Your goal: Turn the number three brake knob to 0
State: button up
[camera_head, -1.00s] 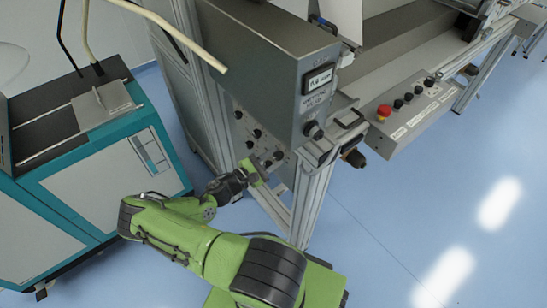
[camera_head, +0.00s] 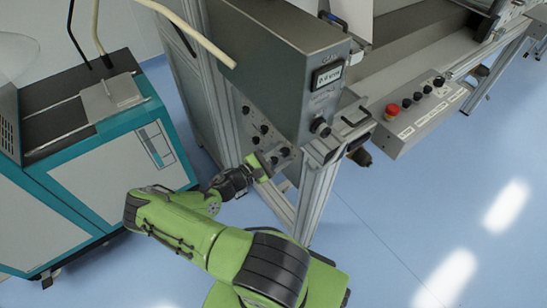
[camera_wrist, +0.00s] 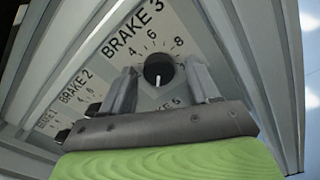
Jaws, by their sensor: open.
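The brake 3 knob (camera_wrist: 158,68) is round and black, on a light panel in the wrist view. The label BRAKE 3 (camera_wrist: 134,30) stands up and left of it, with 4, 6 and 8 readable around the dial. A white mark shows on the knob's lower side in the picture. My gripper (camera_wrist: 161,84) is open, one finger on each side of the knob. I cannot tell whether either finger touches it. In the head view, my gripper (camera_head: 264,166) is at the lower part of the knob panel (camera_head: 250,116), partly hiding it.
A metal frame post (camera_head: 316,205) stands right of my gripper. A teal cabinet (camera_head: 125,165) is left; blue floor is clear at right.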

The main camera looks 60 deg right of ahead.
jog(key=v, duration=1.5)
jog(key=shift+a+p, duration=0.35)
jog(key=shift+p, duration=0.05)
jog(key=shift+w, duration=0.15)
jog(key=w+a+r+m+t+y+p, duration=0.1)
jog(key=a+r+m+t+y+p, duration=0.15)
jog(key=a+r+y, duration=0.6)
jog(key=w+a+r+m+t+y+p, duration=0.2)
jog(key=a+r+m+t+y, duration=0.3)
jog(key=r, duration=0.7)
jog(key=s+a+r+t+y+p, duration=0.1)
jog(key=s+a+r+t, duration=0.2)
jog(key=r, duration=0.5)
jog(key=s+a+r+t+y+p, duration=0.1)
jog(key=s+a+r+t, duration=0.2)
jog(key=s+a+r, duration=0.3)
notch_tip(320, 180, up, 3)
jog(key=shift+s+a+f+n, duration=0.2)
jog(key=shift+s+n, duration=0.15)
jog(key=shift+s, duration=0.45)
jog(key=shift+y, duration=0.25)
